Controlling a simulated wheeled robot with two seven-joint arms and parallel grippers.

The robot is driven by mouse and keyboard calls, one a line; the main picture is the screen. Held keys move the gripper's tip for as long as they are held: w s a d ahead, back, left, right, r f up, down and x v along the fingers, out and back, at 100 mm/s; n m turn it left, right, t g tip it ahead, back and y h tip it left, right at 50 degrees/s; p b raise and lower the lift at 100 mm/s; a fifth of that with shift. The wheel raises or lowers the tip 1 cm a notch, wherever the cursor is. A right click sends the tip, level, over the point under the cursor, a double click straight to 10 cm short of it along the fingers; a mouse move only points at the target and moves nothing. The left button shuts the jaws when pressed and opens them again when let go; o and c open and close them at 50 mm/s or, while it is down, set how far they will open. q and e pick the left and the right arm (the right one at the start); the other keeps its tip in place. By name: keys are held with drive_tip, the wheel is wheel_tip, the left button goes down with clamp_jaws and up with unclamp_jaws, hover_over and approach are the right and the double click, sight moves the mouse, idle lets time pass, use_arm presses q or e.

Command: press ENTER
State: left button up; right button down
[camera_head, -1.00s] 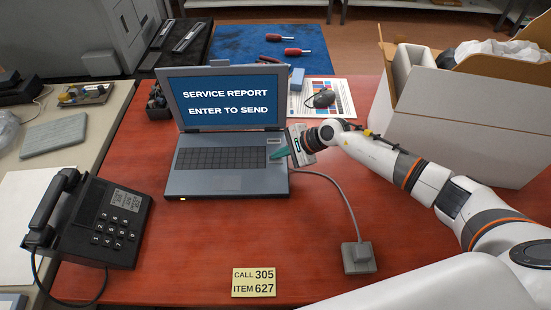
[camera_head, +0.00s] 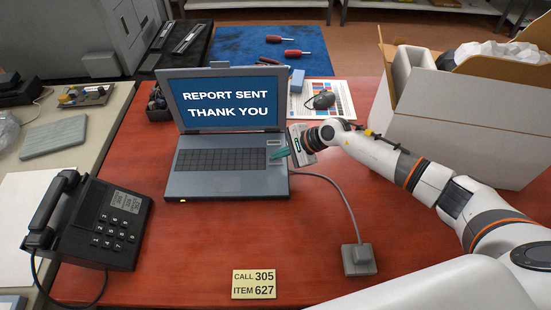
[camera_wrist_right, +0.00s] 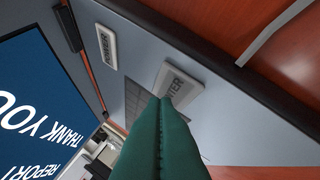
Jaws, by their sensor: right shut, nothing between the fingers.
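The grey laptop (camera_head: 220,183) stands open on the red table. Its screen (camera_head: 225,103) reads "REPORT SENT THANK YOU". In the right wrist view, the pale ENTER key (camera_wrist_right: 178,86) lies right at the tips of my right gripper (camera_wrist_right: 160,100); I cannot tell whether they touch. A similar POWER key (camera_wrist_right: 106,46) lies farther off. In the head view, my right gripper (camera_head: 278,154), with green fingers, is shut and empty at the right side of the keyboard (camera_head: 221,159). My left gripper is not in view.
A black telephone (camera_head: 102,222) stands left of the laptop. A cable runs from the laptop to a small grey box (camera_head: 358,259). A yellow sign (camera_head: 254,283) lies at the front. A large open carton (camera_head: 455,130) stands at the right, behind my right arm.

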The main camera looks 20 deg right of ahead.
sight(280, 162)
drive_tip(key=shift+r, duration=0.3)
drive_tip(key=shift+r+p, duration=1.55)
drive_tip(key=shift+r, duration=0.95)
drive_tip(key=shift+f, duration=0.1)
